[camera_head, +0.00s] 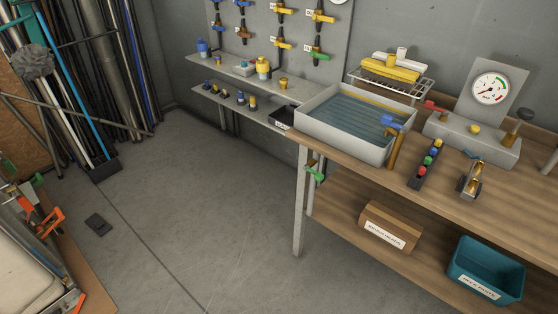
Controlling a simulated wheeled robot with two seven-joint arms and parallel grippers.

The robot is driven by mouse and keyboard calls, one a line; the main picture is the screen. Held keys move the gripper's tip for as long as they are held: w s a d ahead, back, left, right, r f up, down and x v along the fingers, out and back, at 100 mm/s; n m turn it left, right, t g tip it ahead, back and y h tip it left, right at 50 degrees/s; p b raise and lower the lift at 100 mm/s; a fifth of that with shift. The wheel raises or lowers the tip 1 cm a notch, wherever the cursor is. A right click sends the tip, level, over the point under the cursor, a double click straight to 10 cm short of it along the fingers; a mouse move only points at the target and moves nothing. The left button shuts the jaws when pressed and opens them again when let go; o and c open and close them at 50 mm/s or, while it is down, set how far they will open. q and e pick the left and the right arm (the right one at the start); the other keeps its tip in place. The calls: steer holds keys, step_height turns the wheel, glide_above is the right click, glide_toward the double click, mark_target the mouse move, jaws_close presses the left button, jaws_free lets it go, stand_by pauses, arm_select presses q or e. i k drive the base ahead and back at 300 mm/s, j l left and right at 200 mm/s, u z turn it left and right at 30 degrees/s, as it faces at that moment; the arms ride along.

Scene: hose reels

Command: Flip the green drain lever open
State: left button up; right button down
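A green lever (315,174) sits on a small brass-coloured fitting below the near left corner of the grey water basin (335,146), beside the bench's front leg. It lies roughly level, slanting slightly down to the right. It is small here, so whether it is open or closed I cannot tell. The basin stands on the wooden bench (455,205) and holds bluish water. Neither of my grippers is in view.
A blue-handled tap (391,123) stands at the basin's right. A pressure gauge (490,89) stands behind. A cardboard box (390,229) and teal bin (485,270) fill the lower shelf. Valves hang on a wall panel (345,38). The floor (200,205) left of the bench is mostly clear.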

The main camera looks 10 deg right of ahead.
mark_target(319, 176)
steer(key=i+j, duration=0.15)
steer(key=j, duration=0.25)
steer(key=i+j+z, duration=0.15)
steer(key=j, duration=0.25)
steer(key=i+j, duration=0.1)
steer(key=j, duration=0.3)
steer(key=i+z, duration=0.05)
